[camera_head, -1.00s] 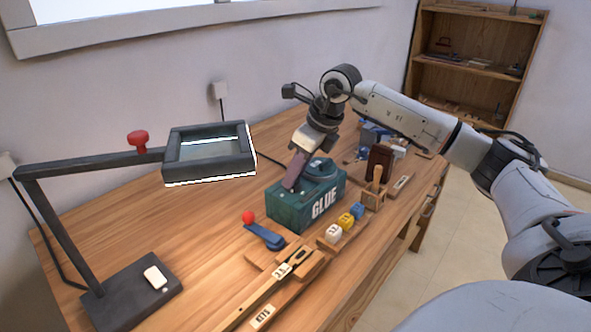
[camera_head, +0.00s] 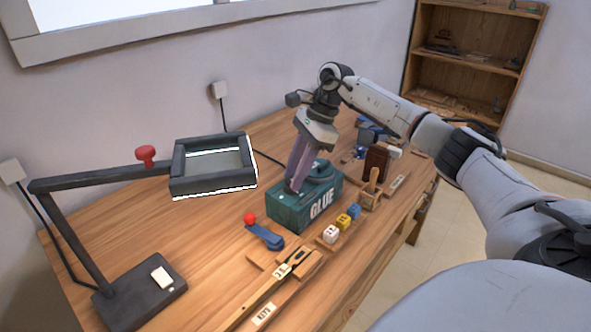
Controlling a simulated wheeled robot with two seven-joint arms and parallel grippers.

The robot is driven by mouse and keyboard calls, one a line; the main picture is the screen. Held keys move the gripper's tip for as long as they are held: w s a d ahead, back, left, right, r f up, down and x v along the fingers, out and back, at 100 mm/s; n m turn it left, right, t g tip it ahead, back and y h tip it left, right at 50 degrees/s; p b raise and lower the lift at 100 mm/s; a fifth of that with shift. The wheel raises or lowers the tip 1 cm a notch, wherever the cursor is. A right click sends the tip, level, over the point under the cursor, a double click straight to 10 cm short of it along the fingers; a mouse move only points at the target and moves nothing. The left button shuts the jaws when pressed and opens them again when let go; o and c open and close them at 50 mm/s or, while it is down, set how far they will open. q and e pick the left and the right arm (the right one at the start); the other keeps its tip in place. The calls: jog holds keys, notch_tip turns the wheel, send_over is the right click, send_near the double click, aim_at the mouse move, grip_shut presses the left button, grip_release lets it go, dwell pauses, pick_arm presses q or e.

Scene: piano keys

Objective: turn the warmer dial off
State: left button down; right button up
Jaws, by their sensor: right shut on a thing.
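The green glue warmer (camera_head: 318,207), a box marked GLUE with a round lid on top, stands on the wooden bench. My right gripper (camera_head: 291,189) reaches down from above, its purple fingers at the left part of the warmer's top. It is shut on the warmer's dial there. The dial is mostly hidden by the fingertips, so I cannot read its setting. My left gripper is out of view.
A dark lamp (camera_head: 214,184) with a red knob stands on the left. In front of the warmer are a blue lever with a red ball (camera_head: 264,235), small colored blocks (camera_head: 344,221) and a key jig (camera_head: 280,272). A brown block (camera_head: 376,163) stands to the right.

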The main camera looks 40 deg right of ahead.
jog(key=shift+n, duration=0.6)
jog(key=shift+g, duration=0.3)
jog(key=o, duration=1)
jog(key=shift+d+r, duration=0.1)
jog(key=v, duration=1)
